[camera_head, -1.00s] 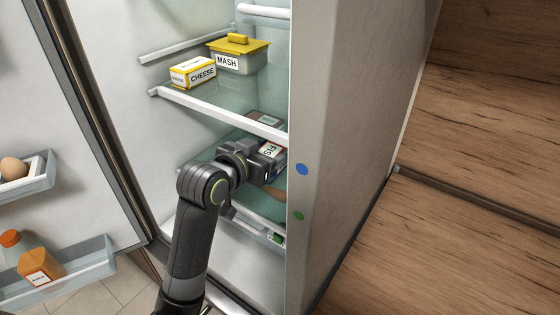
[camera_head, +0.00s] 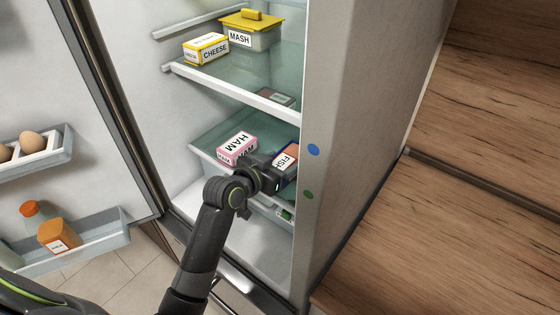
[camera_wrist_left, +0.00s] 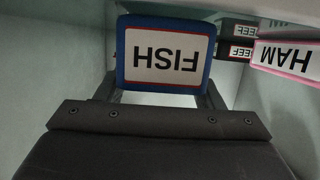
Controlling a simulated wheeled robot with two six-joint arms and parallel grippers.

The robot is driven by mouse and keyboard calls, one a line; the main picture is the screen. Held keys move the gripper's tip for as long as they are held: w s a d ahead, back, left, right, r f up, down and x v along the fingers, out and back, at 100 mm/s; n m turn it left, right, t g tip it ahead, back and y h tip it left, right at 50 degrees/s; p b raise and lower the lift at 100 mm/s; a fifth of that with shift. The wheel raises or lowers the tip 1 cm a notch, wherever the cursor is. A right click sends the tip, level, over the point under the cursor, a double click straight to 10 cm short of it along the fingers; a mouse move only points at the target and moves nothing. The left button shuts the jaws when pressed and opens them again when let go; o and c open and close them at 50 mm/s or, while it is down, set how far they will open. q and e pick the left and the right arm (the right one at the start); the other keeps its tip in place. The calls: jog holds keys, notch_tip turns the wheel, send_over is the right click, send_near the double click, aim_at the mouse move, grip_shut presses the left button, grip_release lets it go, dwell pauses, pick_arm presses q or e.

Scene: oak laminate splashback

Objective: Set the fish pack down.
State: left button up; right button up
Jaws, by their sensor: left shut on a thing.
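The fish pack (camera_head: 287,155) is a blue box with a white, red-edged label reading FISH. My left gripper (camera_head: 277,173) is shut on it, inside the fridge at the right side, below the middle shelf. In the left wrist view the fish pack (camera_wrist_left: 164,55) sits between the two fingers (camera_wrist_left: 160,93), label facing the camera and upside down. It is over the lower compartment, right of the pink-edged ham pack (camera_head: 237,149). Whether its underside touches a surface is hidden. My right gripper is not in view.
The ham pack shows close on the right in the wrist view (camera_wrist_left: 288,58), with two dark beef packs (camera_wrist_left: 236,50) behind. The glass shelf (camera_head: 235,88) above carries a cheese box (camera_head: 206,49) and a mash tub (camera_head: 250,36). The fridge's side wall (camera_head: 350,130) stands close right.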

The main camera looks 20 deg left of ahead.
pick_arm(q)
jog(key=shift+f, duration=0.1)
jog(key=o, duration=1.2)
jog(key=shift+o, duration=0.2)
jog(key=shift+s, duration=0.15)
jog(key=b+v, duration=0.1)
jog(key=v, duration=1.1)
jog(key=shift+b, duration=0.35)
